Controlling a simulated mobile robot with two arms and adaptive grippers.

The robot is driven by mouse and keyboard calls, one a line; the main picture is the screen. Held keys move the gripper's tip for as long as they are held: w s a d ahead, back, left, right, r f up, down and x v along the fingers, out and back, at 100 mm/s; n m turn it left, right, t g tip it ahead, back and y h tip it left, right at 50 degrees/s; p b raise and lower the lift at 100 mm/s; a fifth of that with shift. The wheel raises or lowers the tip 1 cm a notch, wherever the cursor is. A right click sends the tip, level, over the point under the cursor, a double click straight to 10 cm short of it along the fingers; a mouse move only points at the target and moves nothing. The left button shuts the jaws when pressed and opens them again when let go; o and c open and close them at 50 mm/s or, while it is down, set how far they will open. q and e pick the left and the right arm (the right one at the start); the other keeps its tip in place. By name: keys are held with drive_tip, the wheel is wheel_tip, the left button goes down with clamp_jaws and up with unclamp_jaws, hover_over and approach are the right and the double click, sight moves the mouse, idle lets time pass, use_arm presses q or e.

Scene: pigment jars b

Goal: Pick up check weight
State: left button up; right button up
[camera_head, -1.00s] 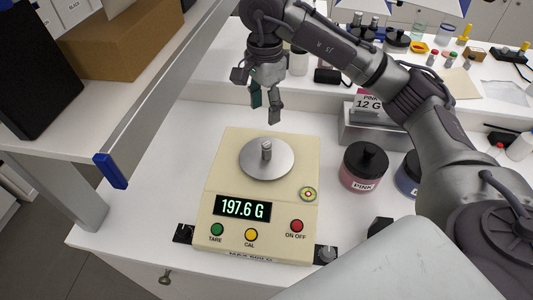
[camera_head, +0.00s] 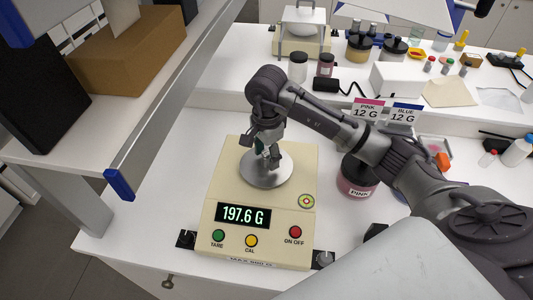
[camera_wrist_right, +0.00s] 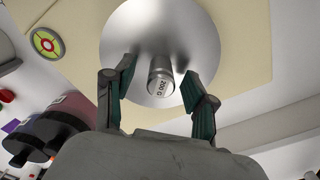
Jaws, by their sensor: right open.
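The check weight, a small silver cylinder marked 200 G, stands on the round steel pan in the right wrist view (camera_wrist_right: 160,78). The pan (camera_head: 253,175) belongs to a cream scale (camera_head: 225,190) whose display reads 197.6 G. My right gripper (camera_head: 268,163) is over the pan. In the right wrist view its two fingers (camera_wrist_right: 157,108) are spread, one on each side of the weight, with gaps between. In the head view the gripper hides most of the weight. My left gripper is not in view.
A pink jar with a dark lid (camera_head: 357,178) stands right of the scale, partly behind my right arm. A cardboard box (camera_head: 120,52) sits on the shelf at left. A raised back ledge holds jars and a second scale (camera_head: 301,38). The bench left of the scale is clear.

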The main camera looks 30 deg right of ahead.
drive_tip(key=shift+f, duration=0.1)
clamp_jaws()
idle(0.4)
